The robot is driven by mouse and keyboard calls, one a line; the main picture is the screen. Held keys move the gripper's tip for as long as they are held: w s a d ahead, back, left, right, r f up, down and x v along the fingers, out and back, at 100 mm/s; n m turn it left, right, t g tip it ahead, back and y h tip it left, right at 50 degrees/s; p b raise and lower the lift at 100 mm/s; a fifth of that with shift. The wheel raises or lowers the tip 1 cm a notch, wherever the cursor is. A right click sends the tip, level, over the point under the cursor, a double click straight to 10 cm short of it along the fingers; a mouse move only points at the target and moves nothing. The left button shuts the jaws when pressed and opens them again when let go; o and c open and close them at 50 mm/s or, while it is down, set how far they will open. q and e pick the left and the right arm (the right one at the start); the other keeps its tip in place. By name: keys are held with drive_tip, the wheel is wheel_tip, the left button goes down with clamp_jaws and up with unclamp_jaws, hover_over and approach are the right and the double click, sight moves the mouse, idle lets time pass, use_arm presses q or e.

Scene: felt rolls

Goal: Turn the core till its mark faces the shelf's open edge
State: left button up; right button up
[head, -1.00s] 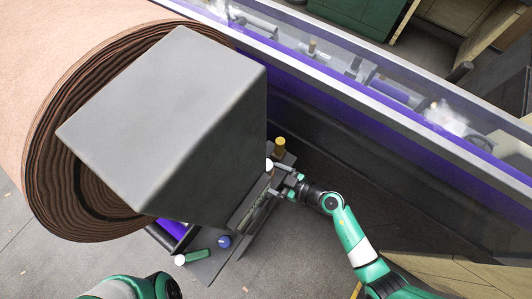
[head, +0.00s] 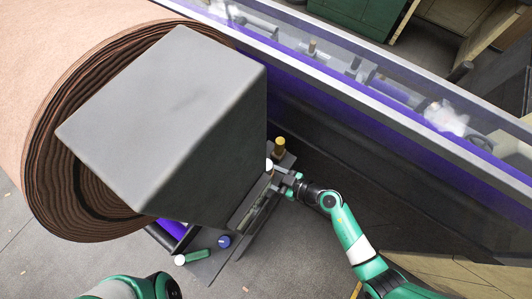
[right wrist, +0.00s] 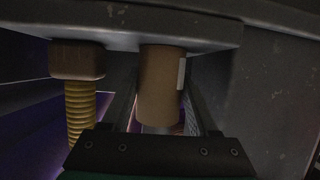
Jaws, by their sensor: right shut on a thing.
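The core is a brown cardboard tube (right wrist: 160,85) in the right wrist view, with a pale mark (right wrist: 181,73) on its right side. My right gripper (head: 277,178) is at the shelf, and its fingers stand on both sides of the core, shut on it. In the wrist view the core touches the grey shelf slab (right wrist: 200,32) along the top of the picture. In the head view the grey shelf (head: 215,262) is partly hidden by a large grey block, and the core is hard to make out. Of my left arm only a link shows; its gripper is out of view.
A yellow ribbed piece with a brown end (right wrist: 80,100) stands beside the core; it also shows in the head view (head: 279,147). A green roll (head: 192,257) and a blue one (head: 224,241) lie nearer. A big brown felt roll (head: 60,110) fills the left.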

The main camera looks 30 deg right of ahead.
drive_tip(key=shift+d+r+n+g+y+p, duration=0.1)
drive_tip(key=shift+r+n+g+y+p, duration=0.15)
drive_tip(key=shift+n+g+y+p, duration=0.5)
drive_tip(key=shift+w+n+y+p, duration=0.1)
drive_tip(key=shift+n+y+p, duration=0.35)
drive_tip(key=shift+p, duration=0.25)
drive_tip(key=shift+f+n+g+y, duration=0.2)
drive_tip(key=shift+n+g+y, duration=0.6)
drive_tip(key=shift+n+g, duration=0.3)
drive_tip(key=shift+n+g+y+b, duration=0.45)
drive_tip(key=shift+n+g+y, duration=0.25)
drive_tip(key=shift+n+g, duration=0.3)
drive_tip(key=o, duration=1.4)
drive_tip(key=shift+c, duration=0.2)
